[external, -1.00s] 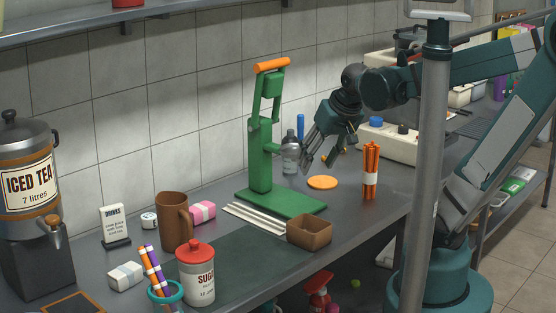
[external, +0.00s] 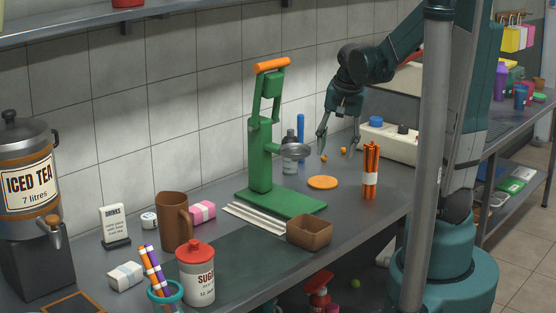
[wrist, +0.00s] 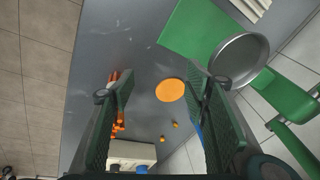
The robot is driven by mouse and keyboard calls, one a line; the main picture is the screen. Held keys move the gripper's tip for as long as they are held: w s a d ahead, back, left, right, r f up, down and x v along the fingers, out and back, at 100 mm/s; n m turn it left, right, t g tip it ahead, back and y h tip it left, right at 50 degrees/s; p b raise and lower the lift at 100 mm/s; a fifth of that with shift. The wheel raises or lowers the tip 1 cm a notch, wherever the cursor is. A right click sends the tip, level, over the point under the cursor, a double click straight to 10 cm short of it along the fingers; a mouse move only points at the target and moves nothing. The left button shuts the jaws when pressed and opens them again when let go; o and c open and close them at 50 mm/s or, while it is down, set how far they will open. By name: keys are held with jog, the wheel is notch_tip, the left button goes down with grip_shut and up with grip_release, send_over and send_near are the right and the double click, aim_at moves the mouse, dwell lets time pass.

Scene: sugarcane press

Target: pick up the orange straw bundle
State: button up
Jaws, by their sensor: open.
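The orange straw bundle (external: 371,171) stands upright on the counter, with a pale band around its middle. In the wrist view the bundle (wrist: 114,103) is partly hidden behind the left finger. My gripper (external: 339,146) is open and empty, pointing down above the counter, behind and to the left of the bundle. In the wrist view its fingers (wrist: 160,100) are spread wide with nothing between the pads.
An orange disc (external: 322,182) lies on the counter near the bundle. A pale container (external: 390,140) is behind it. A brown box (external: 309,231) sits in front.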

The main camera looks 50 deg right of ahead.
aim_at(370, 172)
jog(key=d+f+m+g+p, duration=0.1)
jog(key=d+m+p, duration=0.1)
jog(key=d, duration=0.2)
jog(key=s+d+f+m+p, duration=0.1)
jog(key=d+m+p, duration=0.1)
jog(key=d, duration=0.3)
jog(key=s+d+f+m+g+y+p, duration=0.1)
jog(key=d+f+m+p, duration=0.1)
jog(key=d+m, duration=0.2)
jog(key=shift+s+d+g+p, duration=0.1)
jog(key=shift+d+g+p, duration=0.2)
jog(key=shift+p, duration=0.1)
jog(key=shift+s+d+f+m, duration=0.25)
jog(key=shift+d+f+m, duration=0.05)
jog(key=shift+d+f, duration=0.15)
jog(key=shift+f, duration=0.1)
jog(key=shift+f, duration=1.2)
jog(key=shift+f, duration=0.1)
jog(key=shift+d+f, duration=0.15)
jog(key=shift+f, duration=2.35)
jog(key=shift+c, duration=0.6)
jog(key=c, duration=0.9)
